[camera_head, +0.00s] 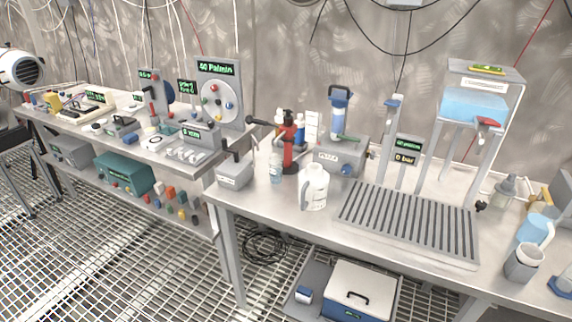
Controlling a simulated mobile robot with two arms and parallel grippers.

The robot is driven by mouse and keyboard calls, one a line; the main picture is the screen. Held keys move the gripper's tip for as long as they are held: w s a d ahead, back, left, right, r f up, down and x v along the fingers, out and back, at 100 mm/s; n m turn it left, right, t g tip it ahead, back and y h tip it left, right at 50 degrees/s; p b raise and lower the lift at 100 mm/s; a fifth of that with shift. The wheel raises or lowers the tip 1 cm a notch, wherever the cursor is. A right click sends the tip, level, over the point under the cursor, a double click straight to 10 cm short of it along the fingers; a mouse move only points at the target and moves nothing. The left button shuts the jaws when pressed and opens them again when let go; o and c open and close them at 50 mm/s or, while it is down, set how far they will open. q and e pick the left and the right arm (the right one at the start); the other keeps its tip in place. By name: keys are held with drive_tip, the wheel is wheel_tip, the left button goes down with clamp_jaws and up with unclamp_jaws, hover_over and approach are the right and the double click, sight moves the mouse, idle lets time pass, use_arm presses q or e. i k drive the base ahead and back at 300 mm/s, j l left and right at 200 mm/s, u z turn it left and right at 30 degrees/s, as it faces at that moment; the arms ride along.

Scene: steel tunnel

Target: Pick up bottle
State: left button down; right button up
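Neither of my grippers is in view. A small clear bottle (275,168) stands upright on the steel bench, near its left end. A white jug-like bottle with a handle (313,188) stands upright near the bench's front edge, to the right of the clear one. I cannot tell which of these the task means. A red device with a black nozzle (289,150) stands just behind and between them. Small bottle-like containers (506,188) also stand at the far right, partly crowded together.
A grey box (235,172) sits left of the clear bottle. A slatted drain tray (408,222) and a raised blue water tank (474,103) lie to the right. A grey cup (522,263) stands near the right front edge. A second bench (80,127) with instruments extends left. A lidded cooler (358,288) sits below.

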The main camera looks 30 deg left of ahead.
sight(276, 170)
drive_tip(key=z, duration=1.35)
drive_tip(key=u, duration=2.25)
drive_tip(key=i+j+z, duration=0.15)
drive_tip(key=i+j, duration=0.3)
drive_tip(key=j, duration=0.1)
